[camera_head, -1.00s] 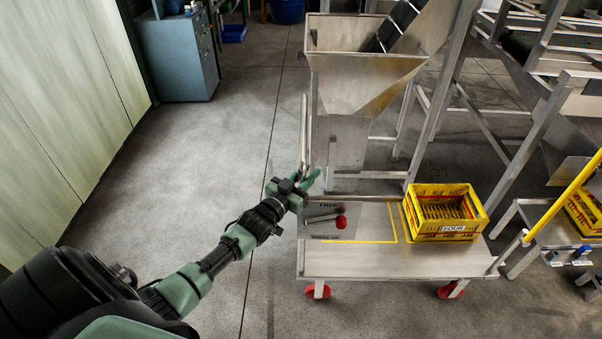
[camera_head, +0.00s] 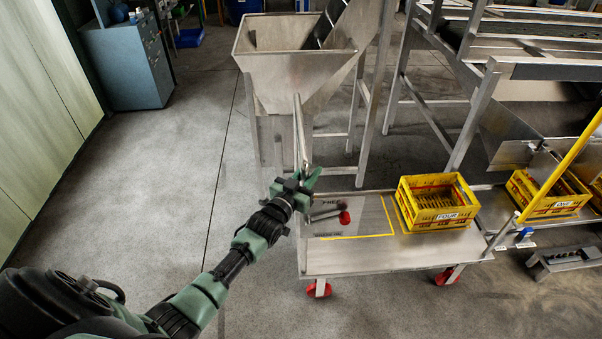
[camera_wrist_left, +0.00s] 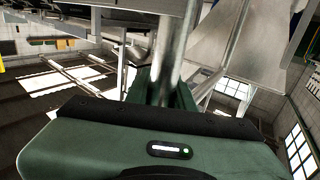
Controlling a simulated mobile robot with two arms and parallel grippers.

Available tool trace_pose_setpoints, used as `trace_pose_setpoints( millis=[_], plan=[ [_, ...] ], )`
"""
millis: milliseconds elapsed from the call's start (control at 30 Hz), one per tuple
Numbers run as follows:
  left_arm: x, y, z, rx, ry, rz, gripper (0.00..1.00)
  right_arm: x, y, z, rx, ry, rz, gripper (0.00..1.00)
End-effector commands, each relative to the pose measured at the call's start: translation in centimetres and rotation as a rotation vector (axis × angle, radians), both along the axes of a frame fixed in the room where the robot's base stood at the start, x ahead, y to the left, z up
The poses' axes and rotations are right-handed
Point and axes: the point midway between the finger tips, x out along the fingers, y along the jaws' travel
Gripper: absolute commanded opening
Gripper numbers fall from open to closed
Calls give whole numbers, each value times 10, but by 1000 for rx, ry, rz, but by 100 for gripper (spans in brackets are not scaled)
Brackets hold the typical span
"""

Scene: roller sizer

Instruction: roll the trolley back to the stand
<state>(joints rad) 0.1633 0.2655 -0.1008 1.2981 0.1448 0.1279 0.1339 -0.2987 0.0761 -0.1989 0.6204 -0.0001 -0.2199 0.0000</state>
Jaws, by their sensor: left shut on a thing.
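The trolley (camera_head: 400,257) is a low metal flatbed with red wheels. Its deck carries printed labels, a yellow outline, and a lever with a red knob (camera_head: 344,216). A yellow crate marked FOUR (camera_head: 446,219) sits on its right part. My left gripper (camera_head: 304,182) is shut on the upright metal handle bar (camera_head: 298,128) at the trolley's left end. In the left wrist view the bar (camera_wrist_left: 172,55) passes between the fingers. The stand (camera_head: 487,211) appears to be the low metal frame just beyond the trolley's right end; whether they touch is unclear. My right gripper is out of view.
A metal hopper (camera_head: 290,75) on legs stands behind the trolley, with a larger machine frame (camera_head: 475,100) to its right. A yellow post (camera_head: 568,165) and a crate marked ONE (camera_head: 548,207) are at the right. A grey cabinet (camera_head: 128,68) stands back left. The left floor is clear.

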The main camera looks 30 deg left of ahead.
Motion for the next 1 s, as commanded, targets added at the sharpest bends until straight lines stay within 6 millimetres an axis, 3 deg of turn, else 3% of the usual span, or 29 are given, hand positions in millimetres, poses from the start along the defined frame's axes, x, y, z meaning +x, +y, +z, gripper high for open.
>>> trace_pose_setpoints(
  millis=[200, 667, 700, 733, 1000],
  plan=[
    [6, -12, -1, -1, 0, -2, 0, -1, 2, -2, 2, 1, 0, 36],
    [8, -15, 0, -2, 0, -4, 0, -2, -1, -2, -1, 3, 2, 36],
    [8, -15, 0, -2, 0, -4, 34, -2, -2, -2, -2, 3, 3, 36],
    [8, -15, 0, -2, 0, -3, 43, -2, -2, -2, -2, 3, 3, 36],
    [7, -13, 0, -1, 0, 0, 45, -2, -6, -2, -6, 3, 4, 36]
  ],
)
